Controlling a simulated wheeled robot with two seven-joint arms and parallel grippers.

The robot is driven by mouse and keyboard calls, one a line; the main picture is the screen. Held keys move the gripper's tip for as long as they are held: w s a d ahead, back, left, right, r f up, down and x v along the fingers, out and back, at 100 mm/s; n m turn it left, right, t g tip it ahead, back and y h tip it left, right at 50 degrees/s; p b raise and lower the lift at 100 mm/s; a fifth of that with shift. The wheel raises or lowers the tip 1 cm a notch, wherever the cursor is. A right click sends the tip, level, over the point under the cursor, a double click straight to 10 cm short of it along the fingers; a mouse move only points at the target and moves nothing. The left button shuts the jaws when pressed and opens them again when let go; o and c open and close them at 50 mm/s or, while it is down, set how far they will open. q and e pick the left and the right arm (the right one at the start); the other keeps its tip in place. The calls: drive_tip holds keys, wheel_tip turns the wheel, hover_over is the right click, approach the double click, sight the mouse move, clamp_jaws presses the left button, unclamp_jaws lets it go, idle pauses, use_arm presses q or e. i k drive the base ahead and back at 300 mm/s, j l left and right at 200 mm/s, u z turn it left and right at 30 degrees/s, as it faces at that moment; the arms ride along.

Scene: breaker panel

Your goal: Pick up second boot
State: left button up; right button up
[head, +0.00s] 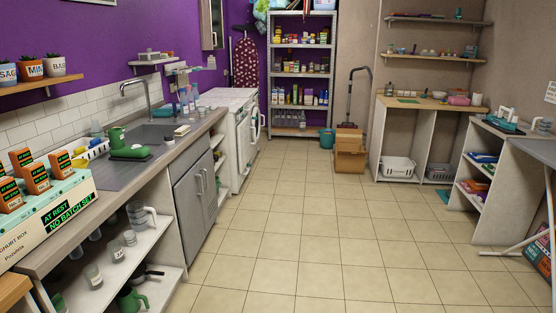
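I cannot make out a boot for certain in the head view. Green objects (128,153) sit at the near side of the sink on the left counter; one stands up and one lies low, and I cannot tell what they are. Another green object (131,299), jug-like with a handle, stands on the low shelf under that counter, partly cut off by the frame's lower edge. Neither of my grippers is in view.
A box with a lit display (66,216) sits on the left counter (100,179). The tiled floor (301,223) is clear in the middle. Cardboard boxes (349,158) and a teal bucket (326,138) stand at the back, near a tall shelf (302,48). A white shelf unit (507,185) stands right.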

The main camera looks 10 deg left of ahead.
sight(118, 151)
drive_tip(key=i, duration=1.4)
drive_tip(key=i+l+u, duration=0.15)
drive_tip(key=i+u, duration=0.3)
drive_tip(key=i, duration=0.25)
drive_tip(key=i+l+u, duration=0.45)
drive_tip(key=i, duration=0.2)
drive_tip(key=i+l+u, duration=0.5)
drive_tip(key=i+l, duration=0.1)
